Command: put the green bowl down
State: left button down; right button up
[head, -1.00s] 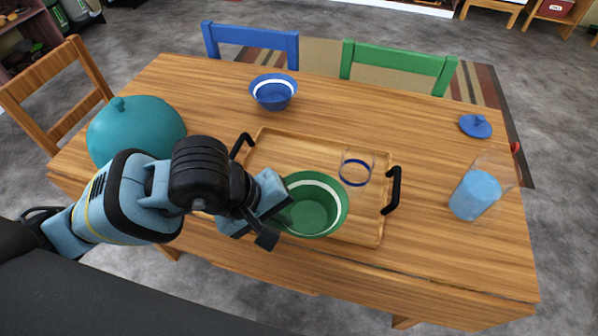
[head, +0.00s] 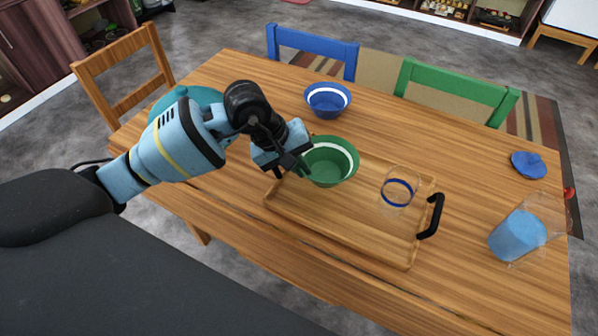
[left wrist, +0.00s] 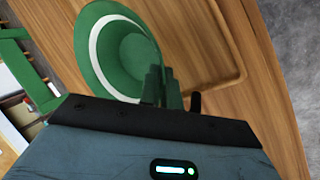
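The green bowl (head: 326,175), with a white band inside, is upright over the back left part of the wooden tray (head: 340,228). My left gripper (head: 303,165) is shut on the bowl's near-left rim. In the left wrist view the bowl (left wrist: 112,62) shows at the fingertips (left wrist: 162,86), with one tip over its inner wall. The bowl looks held above the tray; its exact height is hard to tell. It hides the tray's back left corner. My right gripper is not in view.
A clear glass with a blue band (head: 397,190) stands on the tray. A blue bowl (head: 328,100) is behind the green bowl. A teal lidded thing (head: 172,100) is partly behind my arm. A blue lid (head: 528,165) and a blue-filled clear container (head: 517,235) are at right.

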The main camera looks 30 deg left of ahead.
pick_arm(q)
jog(key=shift+w+a, duration=0.2)
jog(key=shift+w, duration=0.1)
jog(key=shift+f, duration=1.8)
jog(key=c, duration=1.6)
grip_release()
jog(key=shift+f, duration=0.1)
jog(key=v, duration=1.2)
